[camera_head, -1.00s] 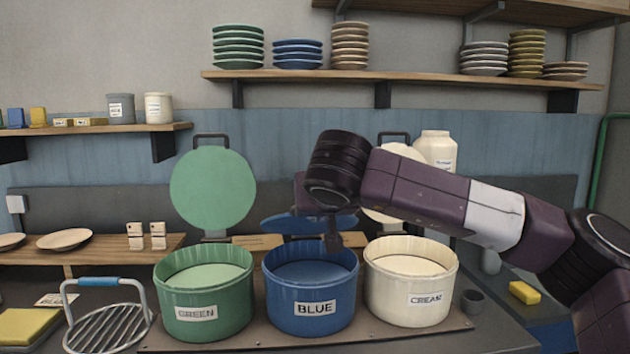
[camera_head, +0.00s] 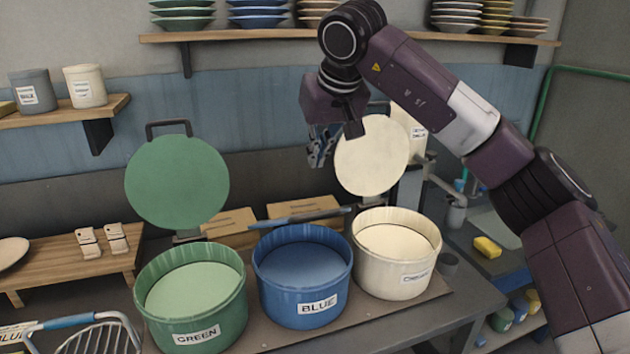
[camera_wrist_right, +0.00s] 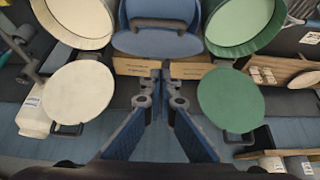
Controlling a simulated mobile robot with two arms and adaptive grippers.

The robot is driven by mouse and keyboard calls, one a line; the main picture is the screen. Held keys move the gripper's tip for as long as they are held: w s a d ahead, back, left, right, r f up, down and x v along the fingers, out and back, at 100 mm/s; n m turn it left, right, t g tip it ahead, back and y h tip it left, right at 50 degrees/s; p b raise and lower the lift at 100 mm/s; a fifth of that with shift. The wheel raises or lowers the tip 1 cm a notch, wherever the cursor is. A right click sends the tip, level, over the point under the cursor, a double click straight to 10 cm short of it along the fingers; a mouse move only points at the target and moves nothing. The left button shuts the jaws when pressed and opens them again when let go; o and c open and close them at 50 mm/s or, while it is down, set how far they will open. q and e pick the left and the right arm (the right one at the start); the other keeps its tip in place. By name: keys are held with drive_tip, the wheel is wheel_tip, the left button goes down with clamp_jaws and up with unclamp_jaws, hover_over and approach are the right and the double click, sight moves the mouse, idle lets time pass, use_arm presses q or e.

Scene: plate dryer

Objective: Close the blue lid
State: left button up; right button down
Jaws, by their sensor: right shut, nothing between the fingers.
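The blue lid (camera_head: 300,217) shows nearly edge-on in the head view. It hangs at a shallow slant above the back rim of the blue pot (camera_head: 302,279), whose mouth is still open to view. In the right wrist view the lid's outer face (camera_wrist_right: 160,43) and its handle (camera_wrist_right: 165,24) are visible, over the blue pot. My right gripper (camera_head: 318,147) is raised above and behind the lid, apart from it. Its fingers are shut and empty, with the tips together in the wrist view (camera_wrist_right: 162,76). My left gripper is not in view.
The green pot (camera_head: 192,297) and cream pot (camera_head: 395,255) stand either side. Their green lid (camera_head: 178,183) and cream lid (camera_head: 371,156) stand upright behind. My right gripper is close to the cream lid in the picture. A plate shelf (camera_head: 400,36) runs above.

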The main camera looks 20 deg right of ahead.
drive_tip(key=p, duration=0.4)
hover_over(301, 217)
drive_tip(key=w+d, duration=0.4)
drive_tip(key=f, duration=0.8)
drive_tip(key=shift+s+a+f, duration=0.25)
drive_tip(key=shift+f, duration=0.05)
drive_tip(key=s, duration=0.1)
drive_tip(key=s+f+p, duration=0.1)
drive_tip(key=s+f, duration=0.1)
drive_tip(key=shift+d, duration=0.25)
drive_tip(key=shift+f+p, duration=0.15)
drive_tip(key=shift+p, duration=0.15)
drive_tip(key=shift+a+f, duration=0.1)
drive_tip(key=shift+f, duration=0.05)
drive_tip(key=shift+w, duration=0.1)
